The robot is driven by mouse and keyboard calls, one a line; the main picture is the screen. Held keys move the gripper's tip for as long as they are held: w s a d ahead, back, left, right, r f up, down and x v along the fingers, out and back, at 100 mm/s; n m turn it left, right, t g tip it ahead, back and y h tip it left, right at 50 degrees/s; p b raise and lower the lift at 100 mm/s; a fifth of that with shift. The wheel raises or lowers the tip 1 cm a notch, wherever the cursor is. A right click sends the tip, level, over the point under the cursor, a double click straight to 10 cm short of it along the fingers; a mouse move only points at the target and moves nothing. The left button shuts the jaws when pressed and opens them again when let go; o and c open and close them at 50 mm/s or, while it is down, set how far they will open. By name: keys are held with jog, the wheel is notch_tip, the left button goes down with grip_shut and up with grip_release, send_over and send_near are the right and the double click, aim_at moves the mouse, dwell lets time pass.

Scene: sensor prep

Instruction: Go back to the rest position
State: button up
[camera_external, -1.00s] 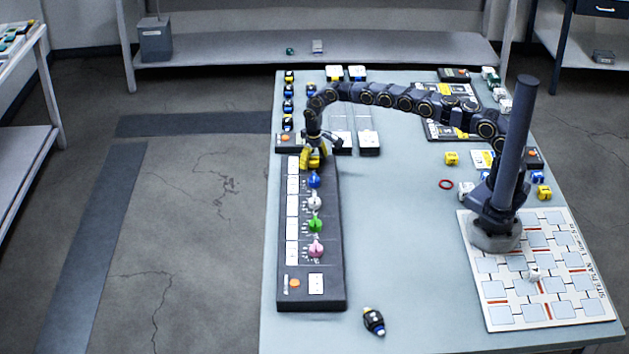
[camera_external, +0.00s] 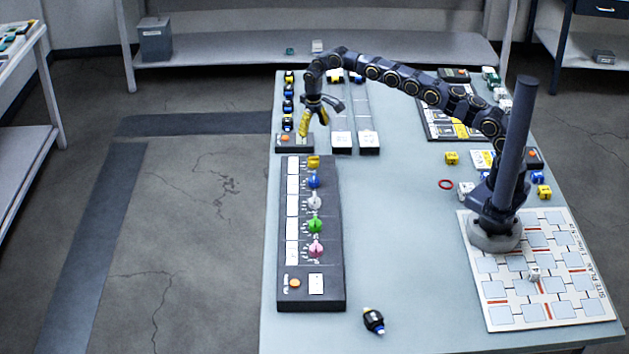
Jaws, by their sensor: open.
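My gripper (camera_external: 318,124) hangs open and empty from my raised arm, above the far end of the dark knob panel (camera_external: 328,291). Its yellow and dark fingers are apart from the panel. The panel carries a row of knobs: a yellow one (camera_external: 313,162), a blue one (camera_external: 314,180), a white one (camera_external: 315,202), a green one (camera_external: 315,225) and a pink one (camera_external: 316,248). An orange button (camera_external: 295,283) sits at its near end. My arm arches back to its base at the right side of the table.
A black sensor-like object (camera_external: 373,320) lies at the table's near edge. A white patterned board (camera_external: 497,314) is under the base. Several small dark items line the far left edge. The table's middle is clear.

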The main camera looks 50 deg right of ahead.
dwell(0.4)
jog(key=s+d+r+g, duration=0.1)
jog(key=s+d+r, duration=0.5)
jog(key=s+r, duration=0.3)
jog(key=s+d+r, duration=0.5)
jog(key=s+r, duration=0.2)
jog(key=s, duration=0.3)
jog(key=s+d, duration=0.2)
jog(key=s, duration=1.1)
jog(key=s+d+f, duration=0.1)
jog(key=s+d, duration=0.1)
jog(key=s, duration=1.1)
jog(key=shift+d+f+g, duration=0.2)
jog(key=shift+d+g, duration=0.05)
jog(key=shift+g, duration=0.15)
